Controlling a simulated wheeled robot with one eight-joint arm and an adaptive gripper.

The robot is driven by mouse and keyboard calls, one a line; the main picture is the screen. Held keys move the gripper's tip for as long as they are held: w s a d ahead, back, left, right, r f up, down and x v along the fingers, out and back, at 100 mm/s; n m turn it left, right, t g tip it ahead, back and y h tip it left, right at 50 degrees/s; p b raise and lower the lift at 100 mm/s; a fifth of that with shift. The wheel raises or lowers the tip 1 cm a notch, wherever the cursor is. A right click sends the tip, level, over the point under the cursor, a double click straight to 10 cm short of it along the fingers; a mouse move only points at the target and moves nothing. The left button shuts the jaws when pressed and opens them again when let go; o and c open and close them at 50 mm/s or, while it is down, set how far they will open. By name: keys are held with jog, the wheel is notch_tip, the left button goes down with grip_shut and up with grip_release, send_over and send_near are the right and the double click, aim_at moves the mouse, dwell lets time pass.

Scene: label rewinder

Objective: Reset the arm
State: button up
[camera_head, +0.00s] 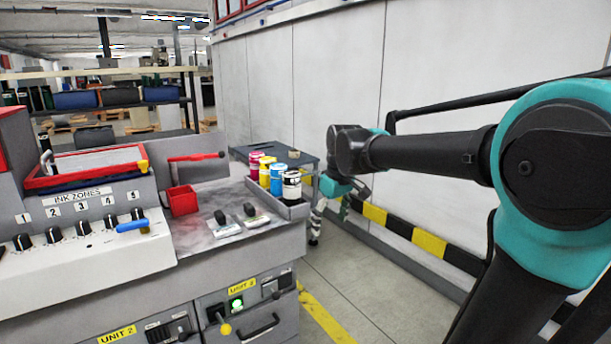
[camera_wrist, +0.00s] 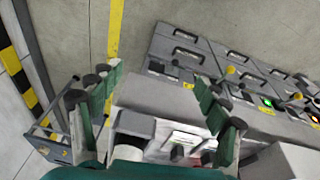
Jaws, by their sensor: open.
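My arm (camera_head: 430,150) reaches in from the right in the head view, its wrist bent down beside the end of the machine counter. My gripper (camera_head: 318,210) hangs low there, partly hidden behind the ink tray and a black-and-white ink can (camera_head: 292,188). In the wrist view my gripper (camera_wrist: 155,105) has its green fingers spread wide apart. Nothing is held between them. Below and between the fingers the can (camera_wrist: 134,124) shows near the counter edge, with no clear contact.
The press counter (camera_head: 215,240) with ink knobs, a red box (camera_head: 183,200) and several ink cans stands at left. A small grey table (camera_head: 250,152) is behind the cans. A wall with a yellow-black stripe (camera_head: 430,243) runs at right. Floor (camera_head: 360,290) between is clear.

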jog(key=s+d+f+m+t, duration=0.1)
jog(key=s+d+f+m, duration=0.3)
jog(key=s+d+f, duration=0.2)
jog(key=s+d+f+m+t+h, duration=0.1)
jog(key=s+d+f+m, duration=0.3)
jog(key=s+f, duration=0.6)
notch_tip(320, 180, down, 5)
jog(key=shift+s+d+f, duration=0.1)
jog(key=shift+s+d, duration=0.2)
jog(key=shift+d, duration=0.85)
